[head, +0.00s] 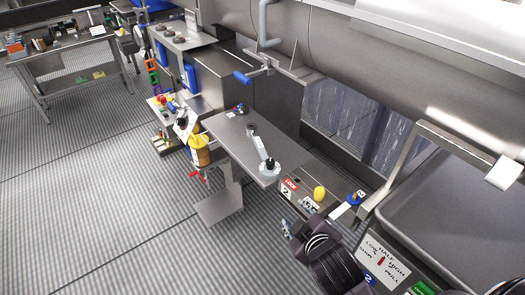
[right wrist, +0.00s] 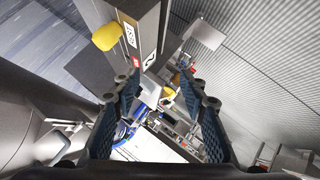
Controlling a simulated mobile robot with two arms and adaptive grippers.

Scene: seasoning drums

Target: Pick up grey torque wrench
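A light grey, long-handled tool (head: 262,148), which looks like the torque wrench, lies on a small metal table. A round end with a dark top is at its near end. My right gripper (head: 289,229) is low in the head view, in front of and below the table, apart from the tool. In the right wrist view my right gripper (right wrist: 160,84) has its two dark fingers spread with nothing held between them. I cannot make out the wrench clearly in that view. My left gripper does not show.
The metal table (head: 226,125) stands by a large drum machine. Right of it is a box with a yellow knob (head: 319,193), also in the right wrist view (right wrist: 106,37). A yellow container (head: 200,151) stands left of the table. Open floor lies to the left.

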